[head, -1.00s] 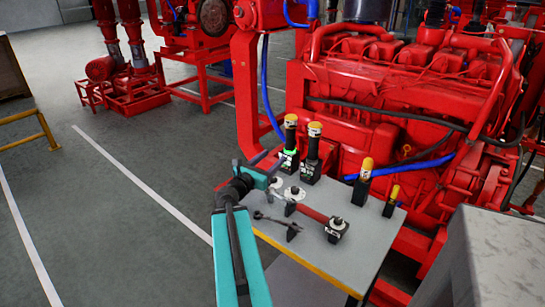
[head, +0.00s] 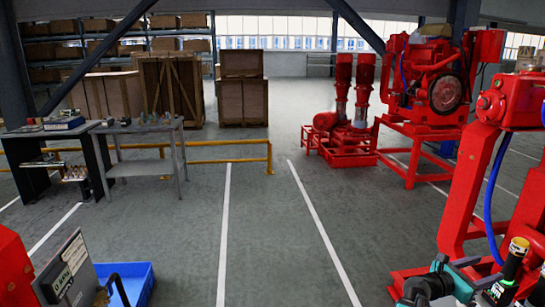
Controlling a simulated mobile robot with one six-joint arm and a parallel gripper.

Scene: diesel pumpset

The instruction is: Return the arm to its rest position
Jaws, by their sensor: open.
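My gripper (head: 462,263) shows only in part at the bottom right corner, with teal and black parts cut off by the lower edge. Its jaws are open, and I see nothing held between them. It is just left of a black, yellow-topped tool (head: 514,258) standing upright. A second such tool (head: 539,284) is cut off at the right edge. The rest of my arm is out of view.
Red pumps (head: 345,120) stand farther back. A grey bench (head: 150,128), a yellow rail (head: 230,160) and wooden crates (head: 170,88) are at the left. A blue bin (head: 135,280) is lower left. The middle floor is clear.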

